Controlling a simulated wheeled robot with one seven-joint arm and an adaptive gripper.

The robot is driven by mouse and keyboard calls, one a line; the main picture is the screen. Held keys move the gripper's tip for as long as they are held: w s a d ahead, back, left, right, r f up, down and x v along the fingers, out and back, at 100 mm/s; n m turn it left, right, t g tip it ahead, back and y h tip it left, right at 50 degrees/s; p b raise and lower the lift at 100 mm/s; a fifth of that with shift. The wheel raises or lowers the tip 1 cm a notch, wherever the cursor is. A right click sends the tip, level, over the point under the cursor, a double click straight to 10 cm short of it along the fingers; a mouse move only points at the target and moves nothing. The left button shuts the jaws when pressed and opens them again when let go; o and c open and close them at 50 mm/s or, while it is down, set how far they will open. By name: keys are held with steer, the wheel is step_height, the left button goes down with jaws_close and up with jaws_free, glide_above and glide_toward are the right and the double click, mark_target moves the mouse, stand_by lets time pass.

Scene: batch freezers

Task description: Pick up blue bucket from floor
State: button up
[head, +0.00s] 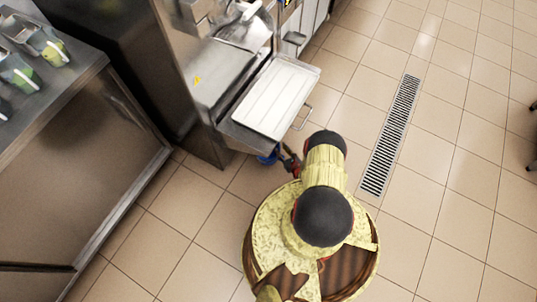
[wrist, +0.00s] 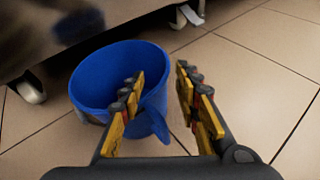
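The blue bucket (wrist: 98,72) stands upright on the tiled floor in the left half of the wrist view, its open top showing. My gripper (wrist: 158,80) is open, with yellow and black fingers pointing at the bucket. The left finger overlaps the bucket's mouth, and the right finger is outside it, to the right. The bucket's near right side, with a blue protruding part like a handle or spout, shows between the fingers. I cannot tell whether either finger touches it. In the head view only a small blue piece of the bucket (head: 268,157) shows below the machine's tray; the rest is hidden.
A steel machine with a white tray (head: 275,97) juts out above the bucket. A steel counter (head: 75,160) is at the left. Tiled floor with a drain grate (head: 391,135) lies open to the right.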

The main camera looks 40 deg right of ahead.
steer(key=x, duration=0.2)
steer(key=shift+w+f+b, duration=0.15)
steer(key=shift+w+b, duration=0.1)
steer(key=shift+b, duration=0.1)
steer(key=c, duration=0.8)
jaws_close()
